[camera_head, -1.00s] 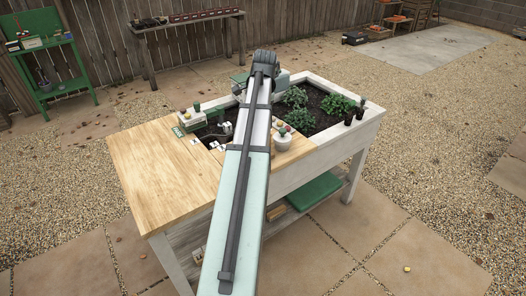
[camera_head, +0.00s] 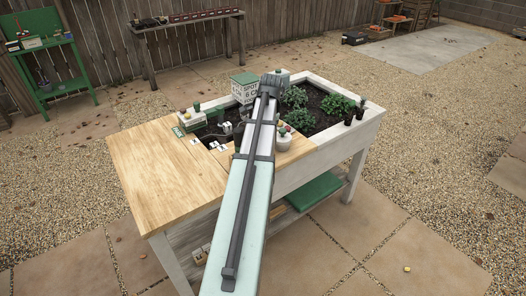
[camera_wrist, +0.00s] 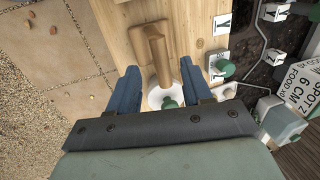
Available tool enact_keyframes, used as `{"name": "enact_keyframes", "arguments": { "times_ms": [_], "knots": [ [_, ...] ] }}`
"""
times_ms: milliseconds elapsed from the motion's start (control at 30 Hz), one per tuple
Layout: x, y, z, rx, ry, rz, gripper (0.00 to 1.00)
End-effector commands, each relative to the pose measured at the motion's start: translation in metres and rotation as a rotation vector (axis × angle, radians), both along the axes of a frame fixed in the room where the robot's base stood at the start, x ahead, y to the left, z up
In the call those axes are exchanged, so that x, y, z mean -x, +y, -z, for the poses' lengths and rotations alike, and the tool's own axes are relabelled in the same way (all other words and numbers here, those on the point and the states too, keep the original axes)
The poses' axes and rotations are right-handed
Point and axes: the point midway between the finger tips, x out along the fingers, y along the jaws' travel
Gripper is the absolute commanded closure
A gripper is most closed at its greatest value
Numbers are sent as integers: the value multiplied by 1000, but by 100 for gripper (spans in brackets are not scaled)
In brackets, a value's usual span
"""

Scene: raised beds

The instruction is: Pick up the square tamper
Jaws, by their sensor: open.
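In the head view my arm hides the gripper and the wooden piece.
The wooden worktop (camera_head: 165,175) is clear at left. A lettered sign box (camera_head: 244,88) stands behind my arm. Small letter cards and a green-topped peg (camera_wrist: 225,67) lie right of the fingers. Soil with leafy plants (camera_head: 337,104) fills the bed at right.

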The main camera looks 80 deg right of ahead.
Motion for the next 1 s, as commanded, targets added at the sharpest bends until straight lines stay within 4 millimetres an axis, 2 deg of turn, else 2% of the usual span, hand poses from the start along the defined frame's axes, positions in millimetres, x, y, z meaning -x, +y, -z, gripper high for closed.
{"name": "enact_keyframes", "arguments": {
  "times_ms": [267,600,867,1000],
  "knots": [
    [0,-4,12,0,0,0,51],
    [-3,-12,49,-1,0,0,51],
    [-3,-13,52,1,0,0,51],
    [-3,-13,52,1,-1,0,61]
  ]
}}
